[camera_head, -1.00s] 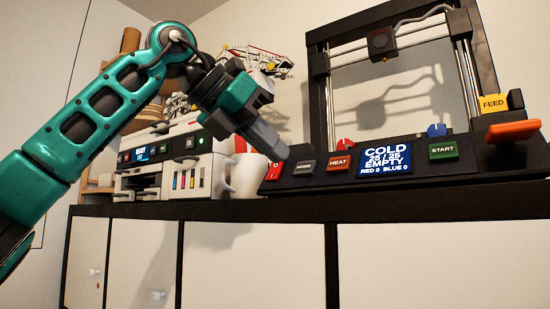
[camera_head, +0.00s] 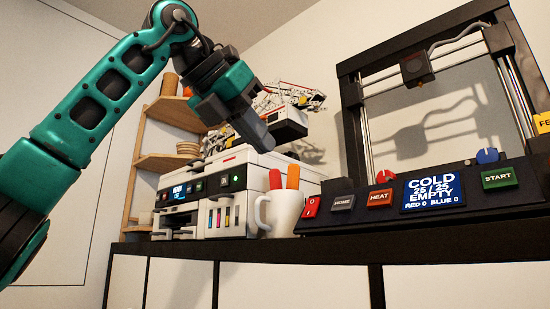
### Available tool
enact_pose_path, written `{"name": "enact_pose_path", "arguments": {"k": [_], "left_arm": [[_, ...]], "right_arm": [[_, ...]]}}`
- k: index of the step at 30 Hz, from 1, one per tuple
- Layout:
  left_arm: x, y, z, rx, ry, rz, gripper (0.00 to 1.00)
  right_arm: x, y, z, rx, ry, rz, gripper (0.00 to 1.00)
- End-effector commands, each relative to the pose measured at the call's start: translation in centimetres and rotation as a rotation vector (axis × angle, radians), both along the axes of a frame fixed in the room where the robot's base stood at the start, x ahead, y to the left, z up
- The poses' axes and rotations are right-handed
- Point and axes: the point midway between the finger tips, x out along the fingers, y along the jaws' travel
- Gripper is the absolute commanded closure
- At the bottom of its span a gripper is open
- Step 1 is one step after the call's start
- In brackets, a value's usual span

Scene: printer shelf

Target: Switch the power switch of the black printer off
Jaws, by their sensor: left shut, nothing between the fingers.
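The black 3D printer (camera_head: 352,221) stands on the shelf at the right, with an upright frame and a slanted control panel. Its red power switch (camera_head: 311,206) is at the panel's left end, with a white mark on it. The lit blue display (camera_head: 432,192) reads COLD, 25/25, EMPTY. My left gripper (camera_head: 266,146) is shut and empty, with its fingers pointing down and to the right. In the picture it is above and left of the red switch, apart from it, in front of the white printer's top. My right gripper is not in view.
A white mug (camera_head: 281,213) with orange sticks stands close to the left of the switch. A white printer (camera_head: 225,200) with a lit panel is behind it. HOME (camera_head: 343,202), HEAT (camera_head: 380,198) and START (camera_head: 499,176) buttons line the panel.

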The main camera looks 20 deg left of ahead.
Motion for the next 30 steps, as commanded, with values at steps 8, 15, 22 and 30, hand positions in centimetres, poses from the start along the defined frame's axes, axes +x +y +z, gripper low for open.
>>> {"name": "enact_pose_path", "arguments": {"k": [8, 15, 22, 30], "left_arm": [[4.7, -1.7, -3.1, 0.002, 0.006, -0.001, 1.0], [8.3, -3.1, -5.3, 0.001, 0.004, -0.001, 1.0], [10.0, -3.7, -6.4, 0.001, 0.001, -0.001, 1.0], [10.2, -3.8, -6.5, 0.001, 0.0, -0.001, 1.0]], "right_arm": [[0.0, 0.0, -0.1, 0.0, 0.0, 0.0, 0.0], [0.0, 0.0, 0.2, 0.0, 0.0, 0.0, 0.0], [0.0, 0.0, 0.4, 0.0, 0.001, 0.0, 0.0], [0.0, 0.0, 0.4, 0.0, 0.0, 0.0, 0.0]]}}
